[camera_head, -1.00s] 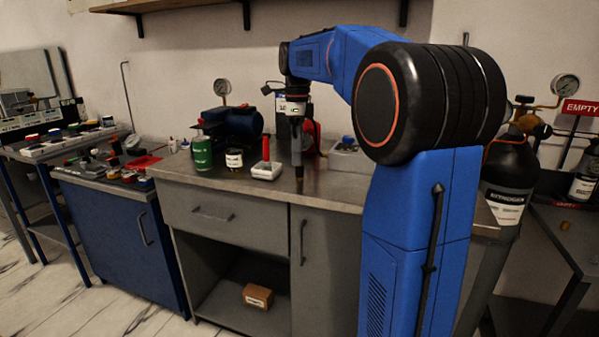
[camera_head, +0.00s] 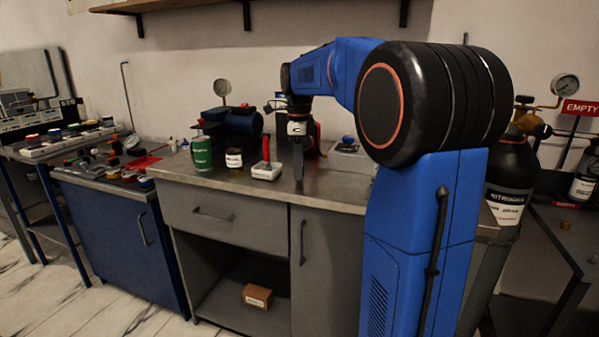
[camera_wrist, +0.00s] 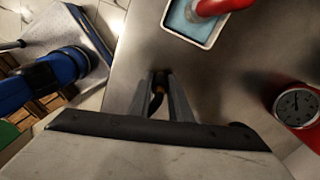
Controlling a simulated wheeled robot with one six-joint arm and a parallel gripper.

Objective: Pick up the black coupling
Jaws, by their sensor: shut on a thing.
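The black coupling (camera_wrist: 160,77) shows only as a small dark piece between my fingertips in the wrist view, with a brownish patch just below it. My gripper (camera_wrist: 163,83) is shut on it. In the head view my gripper (camera_head: 298,177) points straight down, its tips at the grey worktop (camera_head: 325,196) near the front edge. The coupling cannot be made out there. Whether it still touches the worktop is unclear.
A white tray (camera_head: 265,174) with a red-handled thing stands just left of my gripper. A dark jar (camera_head: 234,158) and a green can (camera_head: 201,153) stand further left. A red gauge (camera_wrist: 297,105) is on the right in the wrist view. The worktop's front right is clear.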

